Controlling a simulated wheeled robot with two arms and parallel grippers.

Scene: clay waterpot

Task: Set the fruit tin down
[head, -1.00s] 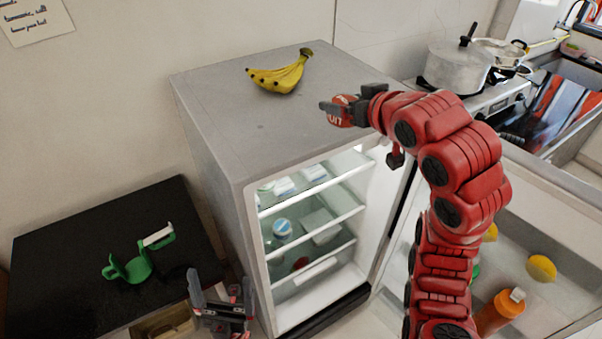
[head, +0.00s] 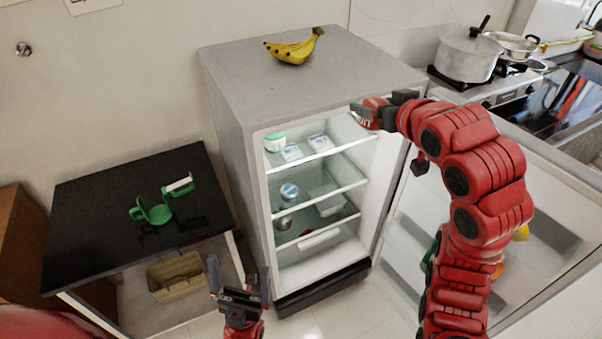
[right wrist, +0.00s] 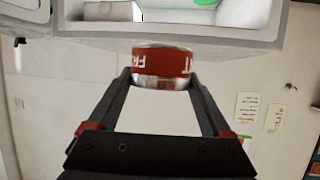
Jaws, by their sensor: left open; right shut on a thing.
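The fruit tin (head: 372,113) is small and silvery with a red label. My right gripper (head: 372,110) is shut on it, at the upper right front of the open fridge (head: 315,92), overlapping its top front edge in the head view. In the right wrist view the tin (right wrist: 162,64) sits between the two fingertips, label lettering showing upside down; the fridge's pale edge (right wrist: 180,38) appears behind it. I cannot tell how far the tin is from the fridge. My left gripper (head: 239,283) is open and empty, low in front of the fridge's left side.
Bananas (head: 294,48) lie on the fridge top, which has clear room. The glass shelves (head: 318,152) hold small packages and tubs. The open fridge door (head: 400,245) stands at right. A black table (head: 85,220) with a green holder (head: 158,212) is at left.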

